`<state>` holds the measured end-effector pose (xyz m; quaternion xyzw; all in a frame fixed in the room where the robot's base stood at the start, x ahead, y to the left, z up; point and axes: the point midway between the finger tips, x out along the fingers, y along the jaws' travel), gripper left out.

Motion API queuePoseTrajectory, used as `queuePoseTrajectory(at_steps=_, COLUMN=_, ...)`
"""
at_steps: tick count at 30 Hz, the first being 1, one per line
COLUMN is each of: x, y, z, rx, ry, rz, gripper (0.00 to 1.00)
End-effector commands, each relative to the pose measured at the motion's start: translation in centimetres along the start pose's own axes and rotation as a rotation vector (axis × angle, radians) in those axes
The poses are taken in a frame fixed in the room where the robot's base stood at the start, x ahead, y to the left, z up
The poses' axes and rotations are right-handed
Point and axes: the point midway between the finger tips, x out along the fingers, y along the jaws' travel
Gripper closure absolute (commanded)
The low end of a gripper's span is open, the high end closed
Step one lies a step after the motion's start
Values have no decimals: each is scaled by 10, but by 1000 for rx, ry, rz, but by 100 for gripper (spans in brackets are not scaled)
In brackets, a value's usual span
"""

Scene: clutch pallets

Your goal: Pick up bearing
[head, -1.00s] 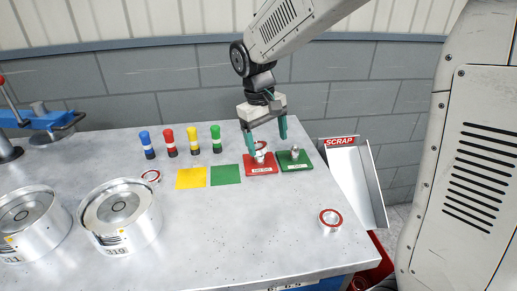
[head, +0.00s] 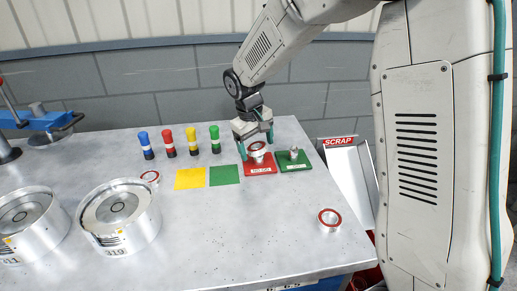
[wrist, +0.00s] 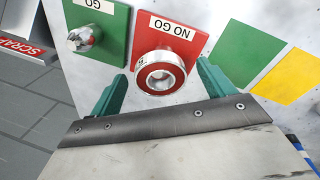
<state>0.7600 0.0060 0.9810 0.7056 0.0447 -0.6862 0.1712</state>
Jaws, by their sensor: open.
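A bearing (wrist: 161,74), a metal ring with a red seal, sits at the post of the red NO GO plate (wrist: 198,43); in the head view this bearing (head: 257,148) shows on the same red plate (head: 260,170). My gripper (head: 254,150) is open above the red plate, its teal fingers on either side of the bearing. In the wrist view the fingers (wrist: 160,88) stand left and right of the bearing, with gaps. Two more red-ringed bearings lie on the table, one at the front right (head: 329,218) and one (head: 150,177) behind the metal housings.
A green GO plate (head: 294,166) with a metal plug stands right of the red plate. Yellow (head: 190,179) and green (head: 224,175) squares lie left. Several coloured markers stand behind. Two metal housings (head: 120,240) fill the front left. A SCRAP chute (head: 350,185) is beyond the right edge.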

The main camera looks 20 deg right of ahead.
Motion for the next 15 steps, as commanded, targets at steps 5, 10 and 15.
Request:
queuePoseTrajectory(at_steps=5, x=-1, y=0, z=0, rx=0, ry=0, rz=0, gripper=30)
queuePoseTrajectory(at_steps=10, x=-1, y=0, z=0, rx=0, ry=0, rz=0, gripper=75)
queuePoseTrajectory(at_steps=15, x=-1, y=0, z=0, rx=0, ry=1, rz=0, gripper=79)
